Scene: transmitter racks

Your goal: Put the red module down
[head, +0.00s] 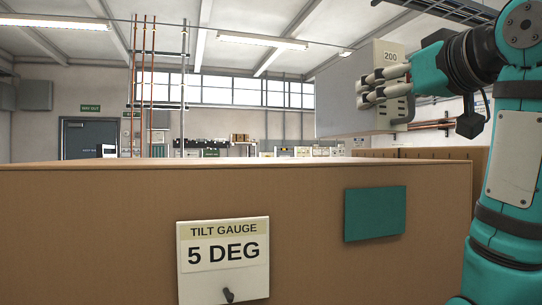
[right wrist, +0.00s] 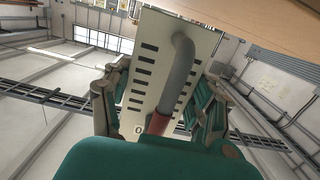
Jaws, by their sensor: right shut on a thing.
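My right gripper (head: 368,90) is shut on a pale grey box-shaped module (head: 345,95) marked 200, held in the air at the upper right of the head view. In the right wrist view the module (right wrist: 145,50) shows a pale slotted face and a grey bar handle (right wrist: 183,62) with a reddish lower part. The fingers of the gripper (right wrist: 160,110) stand on both sides of it. I see no mostly red module; the far sides of the held one are hidden. My left gripper is not in view.
A large brown box (head: 110,235) with a flat top fills the front. Its face bears a tilt gauge plate (head: 223,280) reading 5 DEG and a teal panel (head: 375,213). A dark door (head: 88,140) and a shelf stand far behind.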

